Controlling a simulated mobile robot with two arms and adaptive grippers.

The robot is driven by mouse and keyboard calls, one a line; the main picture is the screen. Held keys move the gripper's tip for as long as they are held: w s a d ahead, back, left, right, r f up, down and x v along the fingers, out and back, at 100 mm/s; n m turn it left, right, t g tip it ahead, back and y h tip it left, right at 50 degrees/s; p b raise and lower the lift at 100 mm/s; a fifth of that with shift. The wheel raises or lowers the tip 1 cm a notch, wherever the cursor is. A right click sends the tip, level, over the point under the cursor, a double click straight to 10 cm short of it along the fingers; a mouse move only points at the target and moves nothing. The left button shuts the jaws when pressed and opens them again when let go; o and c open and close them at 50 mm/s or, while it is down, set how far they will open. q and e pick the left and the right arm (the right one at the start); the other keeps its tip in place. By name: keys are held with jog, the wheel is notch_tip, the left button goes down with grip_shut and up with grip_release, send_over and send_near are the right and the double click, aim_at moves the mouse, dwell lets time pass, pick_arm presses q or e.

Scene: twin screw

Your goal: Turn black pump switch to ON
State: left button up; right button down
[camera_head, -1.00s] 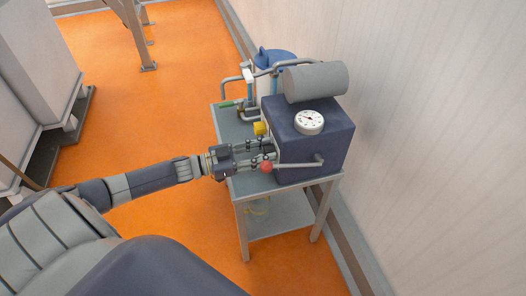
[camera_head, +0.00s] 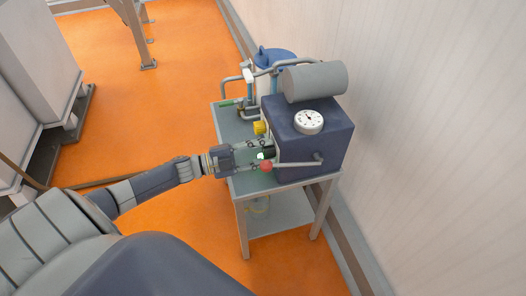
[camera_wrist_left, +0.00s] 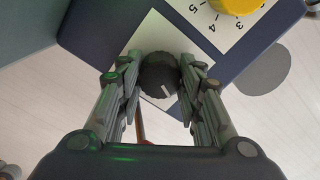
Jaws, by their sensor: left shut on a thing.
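The black pump switch is a round ribbed knob (camera_wrist_left: 158,75) on a white plate on the front of the dark blue pump box (camera_head: 330,140). In the left wrist view its white mark points to the lower right. My left gripper (camera_head: 264,152) reaches in from the left, its fingers closed on the two sides of the knob. A green glow shows at the fingertips in the head view and on the fingers in the left wrist view. The ON and OFF labels cannot be read. My right gripper is not in view.
A yellow knob (camera_head: 260,128) with a numbered dial is beside the switch. A red ball-ended lever (camera_head: 266,166) is close below the fingers. A round gauge (camera_head: 309,121) and a grey cylinder (camera_head: 315,81) top the box. The pump stands on a grey cart (camera_head: 280,213) by the wall.

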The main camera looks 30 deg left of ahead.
pick_arm(q)
jog(key=shift+m, duration=0.9)
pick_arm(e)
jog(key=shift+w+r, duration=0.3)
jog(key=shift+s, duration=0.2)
pick_arm(q)
jog(key=o, duration=1.1)
jog(key=shift+c, duration=0.2)
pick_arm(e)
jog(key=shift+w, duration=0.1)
pick_arm(q)
jog(key=shift+s, duration=0.1)
jog(key=v, duration=1.2)
